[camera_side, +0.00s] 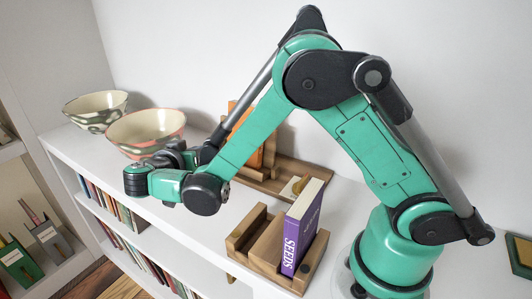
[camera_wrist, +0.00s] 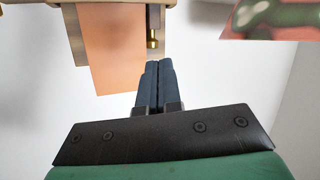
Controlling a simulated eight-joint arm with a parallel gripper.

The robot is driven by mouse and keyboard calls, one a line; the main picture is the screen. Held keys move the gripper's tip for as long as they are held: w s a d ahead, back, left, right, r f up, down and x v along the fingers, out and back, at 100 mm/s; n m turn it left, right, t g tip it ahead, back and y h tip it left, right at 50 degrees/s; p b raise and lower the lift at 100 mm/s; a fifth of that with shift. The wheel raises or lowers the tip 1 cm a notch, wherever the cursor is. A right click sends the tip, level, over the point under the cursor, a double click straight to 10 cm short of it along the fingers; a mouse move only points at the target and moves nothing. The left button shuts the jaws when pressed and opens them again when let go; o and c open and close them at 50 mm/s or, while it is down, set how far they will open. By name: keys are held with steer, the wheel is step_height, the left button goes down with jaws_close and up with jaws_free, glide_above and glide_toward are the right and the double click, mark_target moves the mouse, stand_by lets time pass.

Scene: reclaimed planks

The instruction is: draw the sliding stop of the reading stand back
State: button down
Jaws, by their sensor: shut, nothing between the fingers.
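In the wrist view an orange book or board (camera_wrist: 113,50) rests against the wooden reading stand (camera_wrist: 73,30). A small brass knob (camera_wrist: 152,43), apparently on the sliding stop, sits on a dark strip beside the orange panel. My gripper (camera_wrist: 158,63) is shut and empty, its fingertips just below the knob in the picture. I cannot tell whether they touch it. In the side view the stand (camera_side: 262,181) is behind my arm, its orange panel (camera_side: 256,158) partly hidden. My fingertips are not clear there.
A wooden holder (camera_side: 247,232) with a purple book (camera_side: 303,228) stands at the shelf's front. Two patterned bowls, one grey-rimmed (camera_side: 95,110) and one pink-rimmed (camera_side: 146,133), stand left of the stand. The wall is behind. Books line the shelf below.

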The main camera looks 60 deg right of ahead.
steer(key=w+d+f+m+h, duration=0.1)
steer(key=w+d+f+m, duration=0.1)
steer(key=d, duration=0.4)
steer(key=shift+w+d+f+h, duration=0.2)
steer(key=shift+d+f+h, duration=0.1)
steer(key=shift+h, duration=0.1)
steer(key=shift+d, duration=1.3)
stand_by(0.9)
steer(key=shift+w, duration=0.75)
steer(key=shift+a, duration=2.5)
